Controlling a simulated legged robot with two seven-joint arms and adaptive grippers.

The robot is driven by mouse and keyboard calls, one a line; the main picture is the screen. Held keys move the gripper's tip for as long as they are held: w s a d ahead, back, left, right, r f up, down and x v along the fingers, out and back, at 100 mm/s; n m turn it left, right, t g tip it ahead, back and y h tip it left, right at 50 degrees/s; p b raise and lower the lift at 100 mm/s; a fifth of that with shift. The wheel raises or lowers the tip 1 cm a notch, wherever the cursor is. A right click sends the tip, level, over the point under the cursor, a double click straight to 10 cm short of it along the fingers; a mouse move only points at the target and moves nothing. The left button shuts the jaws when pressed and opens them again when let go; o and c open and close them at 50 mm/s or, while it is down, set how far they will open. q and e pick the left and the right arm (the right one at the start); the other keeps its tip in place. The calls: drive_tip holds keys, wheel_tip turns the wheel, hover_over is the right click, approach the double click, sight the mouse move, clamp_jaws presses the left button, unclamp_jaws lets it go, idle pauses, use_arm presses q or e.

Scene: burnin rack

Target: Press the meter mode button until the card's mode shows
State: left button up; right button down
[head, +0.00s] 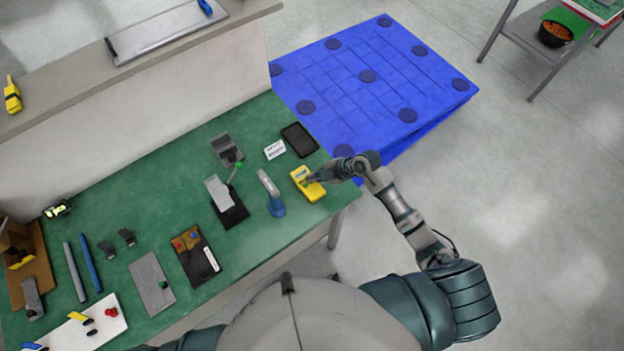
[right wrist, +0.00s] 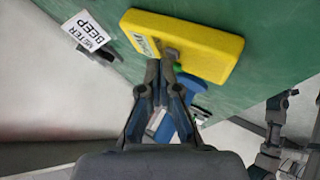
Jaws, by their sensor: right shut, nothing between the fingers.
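The yellow meter (head: 302,190) lies on the green bench near its right end. In the right wrist view the meter (right wrist: 200,45) fills the top middle, with a small greenish display whose reading I cannot make out. A white card (head: 274,150) stands behind the meter; in the right wrist view the card (right wrist: 88,36) reads "METER BEEP". My right gripper (head: 311,180) is shut and empty, its fingertips (right wrist: 165,58) at the meter's face beside the display. They hide the spot below them, and I cannot tell whether they touch a button. My left gripper is not in view.
Small fixtures and a black-and-brown board (head: 195,255) lie further left. A blue pallet (head: 400,75) is on the floor beyond the bench.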

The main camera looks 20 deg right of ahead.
drive_tip(key=shift+f, duration=0.3)
idle(0.5)
drive_tip(key=shift+r+p, duration=0.8)
drive_tip(key=shift+p, duration=0.35)
wheel_tip(320, 180, up, 5)
drive_tip(key=p, duration=0.6)
drive_tip(key=shift+r, duration=0.1)
